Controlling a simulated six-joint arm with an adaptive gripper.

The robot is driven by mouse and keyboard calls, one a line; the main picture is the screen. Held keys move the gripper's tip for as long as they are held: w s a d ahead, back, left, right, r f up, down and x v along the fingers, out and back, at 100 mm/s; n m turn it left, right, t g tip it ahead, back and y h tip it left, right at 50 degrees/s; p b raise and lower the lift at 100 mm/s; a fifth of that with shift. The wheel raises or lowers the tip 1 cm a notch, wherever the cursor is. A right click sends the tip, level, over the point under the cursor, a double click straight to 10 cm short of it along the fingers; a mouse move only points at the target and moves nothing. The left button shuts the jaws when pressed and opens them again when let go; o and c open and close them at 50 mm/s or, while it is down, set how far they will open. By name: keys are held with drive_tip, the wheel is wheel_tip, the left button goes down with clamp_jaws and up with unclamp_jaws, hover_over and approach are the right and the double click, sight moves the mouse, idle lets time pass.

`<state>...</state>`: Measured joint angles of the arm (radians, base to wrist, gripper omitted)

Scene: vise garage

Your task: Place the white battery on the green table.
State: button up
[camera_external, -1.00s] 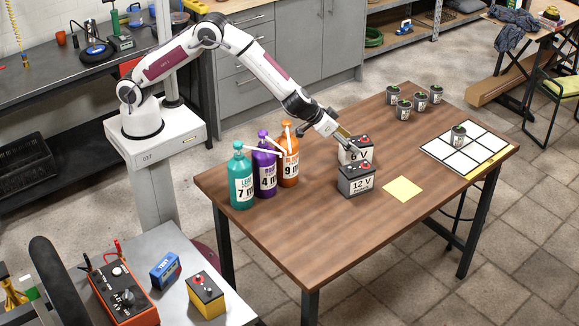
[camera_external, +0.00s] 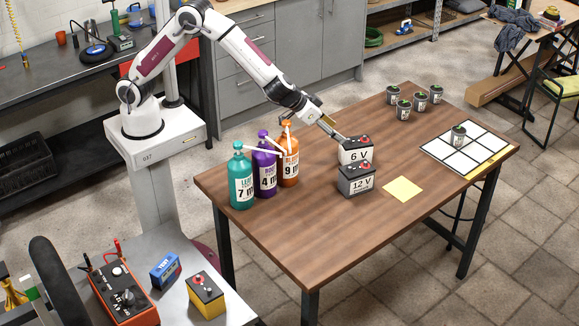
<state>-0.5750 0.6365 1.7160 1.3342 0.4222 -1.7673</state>
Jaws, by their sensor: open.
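The white battery (camera_external: 355,151), marked 6 V with red caps on top, stands upright on the brown wooden table (camera_external: 290,240), just behind a grey 12 V battery (camera_external: 356,180). My gripper (camera_external: 341,138) is open, with its fingertips at the upper left of the white battery's top. I cannot tell whether they touch it. The lower part of the white battery is hidden by the grey one. No green table shows in this view.
Teal (camera_external: 241,180), purple (camera_external: 265,168) and orange (camera_external: 288,160) bottles stand left of the batteries. A yellow square (camera_external: 403,189) lies to the right. Several small jars (camera_external: 404,108) and a white grid board (camera_external: 462,153) are farther right. The table's front is clear.

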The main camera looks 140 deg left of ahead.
idle(0.8)
drive_tip(key=s+d+r+m+h, duration=0.15)
drive_tip(key=s+d+r, duration=0.25)
drive_tip(key=d+r, duration=0.5)
drive_tip(key=s+d+r+m, duration=0.3)
drive_tip(key=s+d+r, duration=0.3)
drive_tip(key=d, duration=0.5)
drive_tip(key=s+d+m+t+h, duration=0.1)
drive_tip(key=s+d+m+h, duration=0.2)
drive_tip(key=s+d, duration=0.6)
drive_tip(key=s+d+r+m+t+h, duration=0.1)
drive_tip(key=s+d+m+h, duration=0.2)
drive_tip(key=d, duration=1.4)
drive_tip(key=s+m, duration=0.3)
drive_tip(key=s, duration=0.4)
drive_tip(key=shift+s+h, duration=0.2)
drive_tip(key=shift+h, duration=0.15)
drive_tip(key=shift+r, duration=0.1)
drive_tip(key=o, duration=1.1)
